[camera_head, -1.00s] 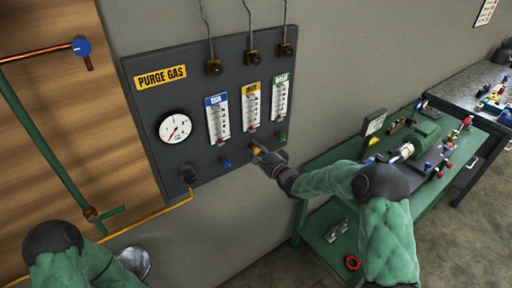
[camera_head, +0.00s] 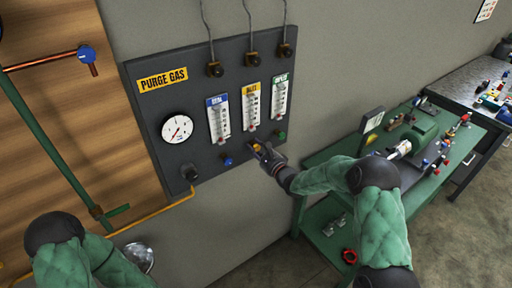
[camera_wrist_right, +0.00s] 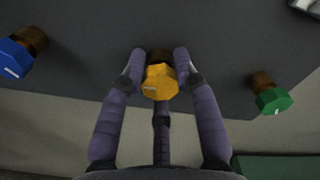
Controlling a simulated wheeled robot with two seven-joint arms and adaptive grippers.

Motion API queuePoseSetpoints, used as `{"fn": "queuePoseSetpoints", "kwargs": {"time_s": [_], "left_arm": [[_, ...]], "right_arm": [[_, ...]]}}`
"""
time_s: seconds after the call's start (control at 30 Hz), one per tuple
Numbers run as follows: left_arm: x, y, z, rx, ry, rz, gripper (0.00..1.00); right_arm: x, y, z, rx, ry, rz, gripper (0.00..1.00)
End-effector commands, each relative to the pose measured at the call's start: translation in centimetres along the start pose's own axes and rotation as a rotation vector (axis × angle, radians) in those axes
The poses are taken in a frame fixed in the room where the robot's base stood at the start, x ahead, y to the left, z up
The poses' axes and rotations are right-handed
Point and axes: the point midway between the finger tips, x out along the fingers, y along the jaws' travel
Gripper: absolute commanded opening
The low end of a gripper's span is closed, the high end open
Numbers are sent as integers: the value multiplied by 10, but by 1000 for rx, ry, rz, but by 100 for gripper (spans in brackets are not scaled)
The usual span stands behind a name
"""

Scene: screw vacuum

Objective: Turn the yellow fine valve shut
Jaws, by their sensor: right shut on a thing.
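The yellow fine valve (camera_wrist_right: 160,82) is a faceted knob on a brass stem on the dark purge gas panel (camera_head: 205,85). It sits below the yellow-labelled flowmeter (camera_head: 251,107). My right gripper (camera_head: 262,152) is at the knob; in the right wrist view its fingers (camera_wrist_right: 160,75) are on both sides of the yellow knob and shut on it. In the head view the fingers partly cover the knob. My left arm (camera_head: 65,255) is at the lower left; its gripper is at most partly visible, and its fingers cannot be made out.
A blue knob (camera_head: 227,161) is left of the yellow one and a green knob (camera_head: 281,135) is right of it. A pressure gauge (camera_head: 177,128) is on the panel's left. A green cart (camera_head: 318,193) with several tools stands at right.

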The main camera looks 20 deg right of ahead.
Motion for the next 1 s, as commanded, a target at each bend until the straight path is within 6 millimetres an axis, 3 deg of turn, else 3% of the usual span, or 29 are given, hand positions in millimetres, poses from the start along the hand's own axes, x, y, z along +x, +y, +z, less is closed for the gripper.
{"fn": "queuePoseSetpoints", "kwargs": {"time_s": [0.47,0.5,0.57,1.0], "left_arm": [[0,0,0,0,0,0,0],[0,0,0,0,0,0,0],[0,0,0,0,0,0,0],[0,0,0,0,0,0,0]], "right_arm": [[0,2,-1,17,2,2,0],[0,2,-1,17,2,2,37],[0,2,-1,17,2,2,54],[-6,0,0,14,1,0,56]]}}
